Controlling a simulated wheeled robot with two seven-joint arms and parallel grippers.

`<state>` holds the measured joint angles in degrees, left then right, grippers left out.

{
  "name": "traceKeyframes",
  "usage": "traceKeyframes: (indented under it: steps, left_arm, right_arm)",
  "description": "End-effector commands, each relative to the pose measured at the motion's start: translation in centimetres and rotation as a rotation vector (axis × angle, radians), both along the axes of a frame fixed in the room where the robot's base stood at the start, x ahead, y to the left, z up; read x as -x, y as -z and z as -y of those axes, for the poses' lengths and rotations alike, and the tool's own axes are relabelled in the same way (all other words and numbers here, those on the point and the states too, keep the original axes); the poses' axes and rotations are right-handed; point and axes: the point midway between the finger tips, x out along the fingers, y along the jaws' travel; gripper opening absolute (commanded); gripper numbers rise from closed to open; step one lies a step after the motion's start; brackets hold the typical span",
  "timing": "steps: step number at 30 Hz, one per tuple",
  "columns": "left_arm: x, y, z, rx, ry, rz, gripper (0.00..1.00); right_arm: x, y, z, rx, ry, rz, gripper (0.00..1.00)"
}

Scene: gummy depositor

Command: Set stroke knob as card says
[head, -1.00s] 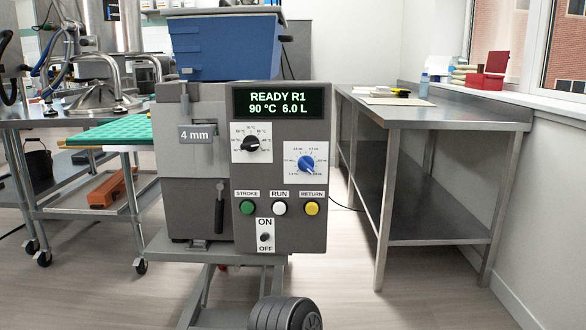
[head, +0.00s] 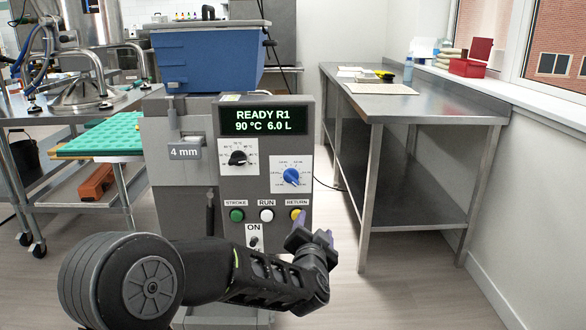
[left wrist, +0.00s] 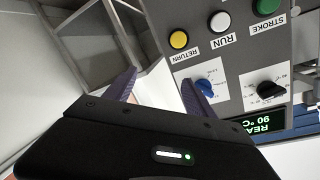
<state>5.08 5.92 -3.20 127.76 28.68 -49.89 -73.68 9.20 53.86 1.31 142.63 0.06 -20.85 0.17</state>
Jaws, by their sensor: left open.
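The depositor's front panel carries a blue knob (head: 291,176) on a white dial plate with small marks, too small to read surely. It also shows in the left wrist view (left wrist: 204,88). A black knob (head: 238,157) sits up and left of it on a temperature dial. The display (head: 263,121) reads READY R1, 90 °C, 6.0 L. My left gripper (head: 312,238) is open and empty, below the blue knob near the yellow RETURN button (head: 297,213). In the left wrist view its purple fingers (left wrist: 160,92) are apart, one near the blue knob. No readable card shows.
Green STROKE (head: 236,215) and white RUN (head: 267,215) buttons and an ON switch (head: 254,242) sit low on the panel. A blue hopper (head: 207,62) tops the machine. A steel table (head: 410,104) stands right, a green tray (head: 105,135) left.

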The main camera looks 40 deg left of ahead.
Motion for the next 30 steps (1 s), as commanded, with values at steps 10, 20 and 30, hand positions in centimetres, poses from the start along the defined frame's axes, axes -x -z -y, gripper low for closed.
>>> traceKeyframes:
  steps: [10,20,30]
  left_arm:
    - [2.3,-8.4,-4.5,-0.202,-0.137,0.025,0.64]
    - [1.8,-8.3,-4.8,-0.201,-0.135,0.027,0.64]
    - [-1.9,-8.1,-7.6,-0.201,-0.135,0.026,0.64]
  right_arm:
    - [0.4,-1.3,-0.2,-0.003,-0.008,-0.008,0.0]
    - [0.4,-1.1,-0.1,-0.002,-0.006,-0.008,0.0]
    - [0.1,-0.2,0.1,0.001,0.0,-0.003,0.0]
